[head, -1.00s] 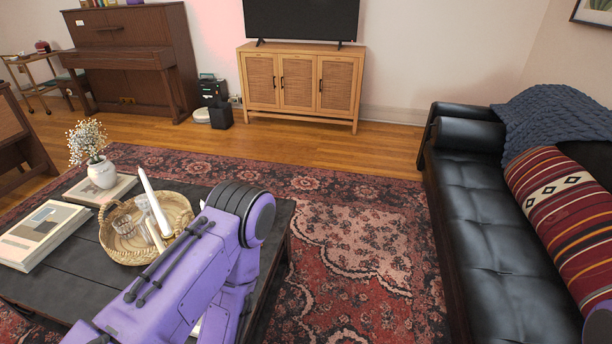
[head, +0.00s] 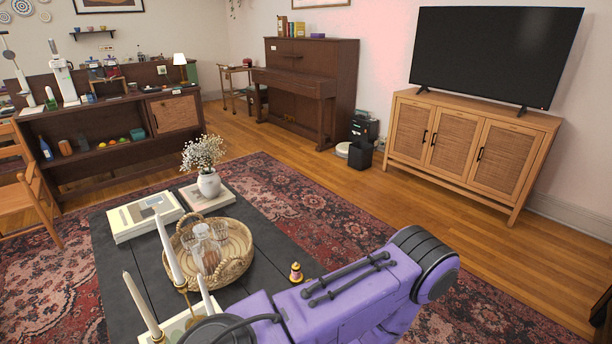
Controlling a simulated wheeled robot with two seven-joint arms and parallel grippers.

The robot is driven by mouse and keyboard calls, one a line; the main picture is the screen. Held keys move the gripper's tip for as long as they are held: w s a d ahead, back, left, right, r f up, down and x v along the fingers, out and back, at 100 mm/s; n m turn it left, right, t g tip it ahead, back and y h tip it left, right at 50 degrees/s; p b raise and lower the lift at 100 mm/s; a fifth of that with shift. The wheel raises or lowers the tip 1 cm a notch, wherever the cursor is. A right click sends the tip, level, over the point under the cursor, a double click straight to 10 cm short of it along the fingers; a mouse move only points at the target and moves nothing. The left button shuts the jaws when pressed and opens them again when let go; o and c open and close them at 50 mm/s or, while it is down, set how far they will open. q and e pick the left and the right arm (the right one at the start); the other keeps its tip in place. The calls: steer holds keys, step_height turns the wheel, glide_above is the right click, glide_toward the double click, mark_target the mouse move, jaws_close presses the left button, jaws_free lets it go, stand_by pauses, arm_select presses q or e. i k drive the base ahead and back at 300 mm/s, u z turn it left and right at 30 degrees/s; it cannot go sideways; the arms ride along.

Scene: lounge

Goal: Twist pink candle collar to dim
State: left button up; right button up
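A small pink and gold item with a dark top (head: 296,273) stands on the dark coffee table (head: 118,262), right of the wicker tray; it may be the pink candle, and its collar is too small to make out. Three pale taper candles stand at the table's near side: one (head: 168,250) in front of the tray, one (head: 141,304) nearer me, and one (head: 205,294) partly hidden low down by my purple arm. Gold holders show under them. My arm crosses the lower middle, close to the pink item. Neither gripper shows.
The wicker tray (head: 246,262) holds glass vessels. Books (head: 145,215) and a white flower vase (head: 209,184) stand at the table's back. A cabinet with a television (head: 490,55) is at right, a piano (head: 305,85) behind. Rug and floor between are clear.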

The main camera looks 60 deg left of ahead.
mark_target(296, 266)
steer(key=u, duration=0.55)
steer(key=i, duration=0.85)
steer(key=u, duration=1.35)
steer(key=i, duration=0.5)
steer(key=u, duration=0.45)
